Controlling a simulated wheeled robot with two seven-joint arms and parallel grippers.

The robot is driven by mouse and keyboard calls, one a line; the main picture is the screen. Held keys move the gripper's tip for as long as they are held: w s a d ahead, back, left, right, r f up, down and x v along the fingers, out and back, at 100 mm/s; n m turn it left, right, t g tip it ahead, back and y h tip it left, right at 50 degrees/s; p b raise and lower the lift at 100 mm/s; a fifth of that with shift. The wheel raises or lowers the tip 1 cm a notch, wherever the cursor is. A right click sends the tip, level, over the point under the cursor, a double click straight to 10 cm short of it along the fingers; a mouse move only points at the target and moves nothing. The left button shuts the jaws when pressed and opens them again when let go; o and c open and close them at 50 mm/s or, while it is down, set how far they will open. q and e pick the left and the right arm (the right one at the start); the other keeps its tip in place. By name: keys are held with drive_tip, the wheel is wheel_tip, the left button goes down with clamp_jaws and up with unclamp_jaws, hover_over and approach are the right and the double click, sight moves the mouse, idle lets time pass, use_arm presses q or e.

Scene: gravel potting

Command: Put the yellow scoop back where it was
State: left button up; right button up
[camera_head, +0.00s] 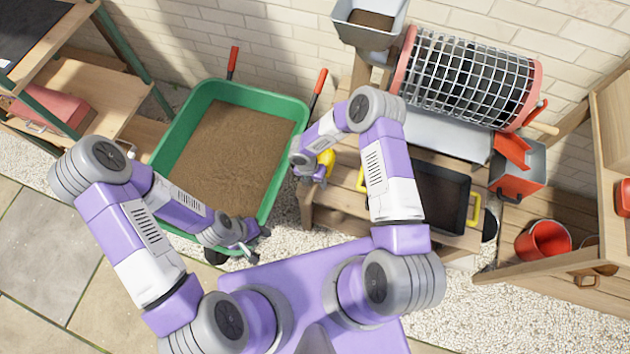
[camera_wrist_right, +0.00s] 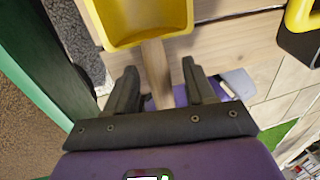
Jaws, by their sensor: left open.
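The yellow scoop (camera_head: 326,161) is at the left end of the wooden bench, beside the green barrow. In the right wrist view its yellow bowl (camera_wrist_right: 150,22) is at the top, and its wooden handle (camera_wrist_right: 156,72) runs down between my right fingers. My right gripper (camera_head: 308,172) is at the scoop. In the right wrist view its fingers (camera_wrist_right: 160,84) stand apart with gaps beside the handle. Whether the scoop rests on the bench is hard to tell. My left gripper (camera_head: 252,246) is open and empty over the barrow's near edge.
The green barrow (camera_head: 175,128) holds brown soil. A dark tray (camera_head: 440,197) with yellow handles lies on the bench, partly behind my right arm. A mesh drum (camera_head: 470,80) and a grey hopper (camera_head: 368,38) stand behind. A red bucket (camera_head: 543,240) is at right.

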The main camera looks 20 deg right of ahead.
drive_tip(key=shift+r, duration=0.1)
wheel_tip(320, 180, up, 12)
drive_tip(key=w+a+p, duration=0.1)
drive_tip(key=a+p, duration=0.1)
drive_tip(key=p, duration=0.1)
drive_tip(key=s+a+m+y, duration=0.1)
drive_tip(key=s+m, duration=0.1)
drive_tip(key=s+f+m+g+y, duration=0.1)
drive_tip(key=s+m, duration=0.1)
drive_tip(key=s+a+m, duration=0.1)
drive_tip(key=s+m, duration=0.1)
drive_tip(key=shift+s+a+f+g+y, duration=0.3)
drive_tip(key=shift+s+f+y, duration=0.05)
drive_tip(key=shift+y, duration=0.05)
drive_tip(key=s+d+m+t+y, duration=0.1)
drive_tip(key=s+m, duration=0.4)
drive_tip(key=m, duration=0.8)
drive_tip(key=s+d+m+t+y, duration=0.1)
drive_tip(key=s+m, duration=0.3)
drive_tip(key=m, duration=0.9)
drive_tip(key=shift+s+d+t+y, duration=0.2)
drive_tip(key=shift+s+t+y, duration=0.2)
drive_tip(key=shift+t+y, duration=0.25)
